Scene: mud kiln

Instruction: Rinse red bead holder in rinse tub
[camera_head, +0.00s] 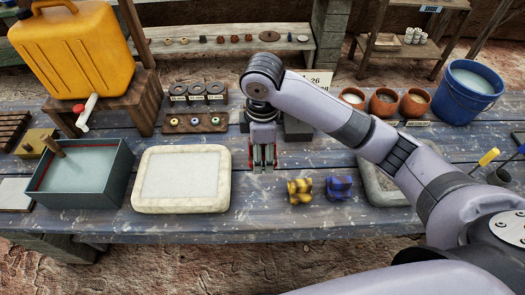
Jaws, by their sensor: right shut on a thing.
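My right gripper (263,163) points down over the middle of the table, shut on the red bead holder (251,156). Only narrow red parts of the holder show at the fingers; the rest is hidden. The rinse tub (107,190), a dark green rectangular tub with pale water, stands at the left of the table, well left of the gripper. A wooden stick leans over its back left corner. My left gripper is not in view.
A pale slab (180,178) lies between tub and gripper. A yellow holder (300,191) and a blue holder (339,187) stand right of the gripper. A bead rack (195,123), an orange jug (75,48) and a blue bucket (465,92) stand behind.

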